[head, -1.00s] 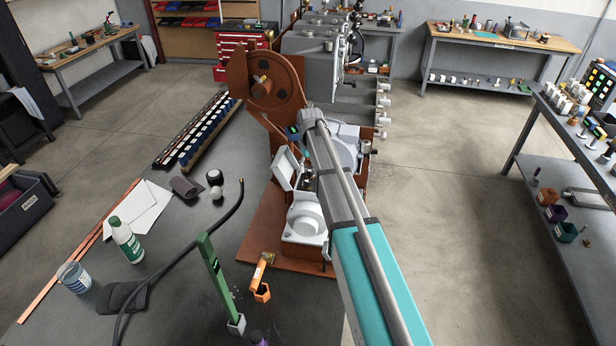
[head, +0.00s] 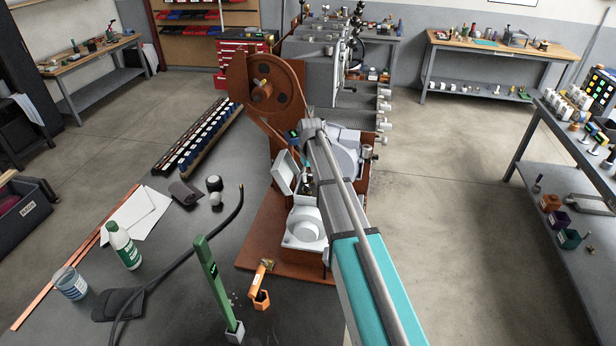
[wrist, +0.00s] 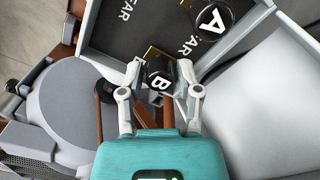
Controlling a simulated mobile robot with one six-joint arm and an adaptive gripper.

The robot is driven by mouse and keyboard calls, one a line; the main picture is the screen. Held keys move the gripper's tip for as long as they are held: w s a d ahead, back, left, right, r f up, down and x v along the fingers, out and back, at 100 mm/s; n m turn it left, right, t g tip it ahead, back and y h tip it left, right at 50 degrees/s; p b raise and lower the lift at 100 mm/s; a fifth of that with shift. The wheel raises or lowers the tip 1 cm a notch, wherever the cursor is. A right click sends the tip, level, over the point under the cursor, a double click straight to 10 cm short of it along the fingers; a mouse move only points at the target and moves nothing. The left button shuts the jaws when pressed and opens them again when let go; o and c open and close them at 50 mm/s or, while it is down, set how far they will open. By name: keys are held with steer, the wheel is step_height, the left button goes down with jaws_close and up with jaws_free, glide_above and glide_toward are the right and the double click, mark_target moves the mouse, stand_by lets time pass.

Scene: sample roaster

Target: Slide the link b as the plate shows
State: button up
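In the wrist view a dark block marked B (wrist: 160,82) lies between the two pale fingertips of my gripper (wrist: 162,70). Whether the fingers touch it cannot be told. Behind both is a dark plate (wrist: 125,28) with the word FAR showing in more than one place, inside a pale frame. The gripper covers part of what lies under B. In the head view my arm hides my gripper at the brown and grey roaster (head: 262,160).
A grey round housing (wrist: 60,105) is left of my gripper in the wrist view, and a pale smooth panel (wrist: 275,115) is right of it.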

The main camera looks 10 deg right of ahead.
jaws_close()
steer(key=shift+d, duration=0.1)
steer(key=shift+s+d, duration=0.35)
steer(key=shift+d, duration=0.4)
steer(key=shift+s+d, duration=0.35)
steer(key=shift+d, duration=0.4)
steer(key=o, duration=0.5)
jaws_free()
steer(key=shift+d, duration=0.1)
